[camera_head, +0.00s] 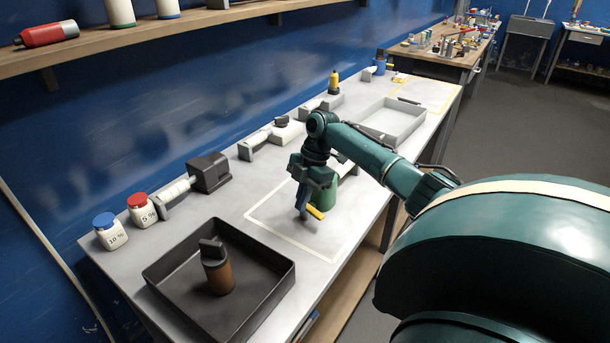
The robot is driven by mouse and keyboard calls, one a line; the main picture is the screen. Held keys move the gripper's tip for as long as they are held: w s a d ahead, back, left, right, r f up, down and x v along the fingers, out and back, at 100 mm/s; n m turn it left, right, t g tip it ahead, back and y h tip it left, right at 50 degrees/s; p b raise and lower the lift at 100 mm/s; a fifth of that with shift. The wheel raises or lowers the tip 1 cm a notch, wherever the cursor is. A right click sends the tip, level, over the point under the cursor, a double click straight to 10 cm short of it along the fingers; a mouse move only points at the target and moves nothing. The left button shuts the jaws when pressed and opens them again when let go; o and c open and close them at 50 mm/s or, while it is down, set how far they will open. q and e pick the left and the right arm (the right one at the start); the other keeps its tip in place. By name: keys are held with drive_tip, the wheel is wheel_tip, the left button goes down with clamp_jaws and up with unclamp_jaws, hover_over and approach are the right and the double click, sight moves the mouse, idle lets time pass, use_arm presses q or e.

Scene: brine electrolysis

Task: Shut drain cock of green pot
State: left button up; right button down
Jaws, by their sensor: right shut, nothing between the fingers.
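The green pot (323,192) stands on the bench inside a pale marked outline, partly hidden behind my right gripper. A small yellow lever (315,212), which looks like its drain cock handle, sticks out low at the pot's front. My right gripper (302,211) points down just left of the pot and lever, shut and empty. Whether its fingertips touch the lever I cannot tell. My left gripper is not in view.
A black tray (165,284) with a brown, black-topped pot (218,272) stands at the near left. Red-lidded (142,210) and blue-lidded (109,232) jars stand by the wall. A grey tray (408,124) lies farther back. Bench around the marked outline is mostly clear.

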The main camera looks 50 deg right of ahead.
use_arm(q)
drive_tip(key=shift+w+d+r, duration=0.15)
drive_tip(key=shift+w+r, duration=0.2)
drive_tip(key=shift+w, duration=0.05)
use_arm(e)
drive_tip(key=v, duration=0.5)
drive_tip(key=shift+w+r, duration=0.1)
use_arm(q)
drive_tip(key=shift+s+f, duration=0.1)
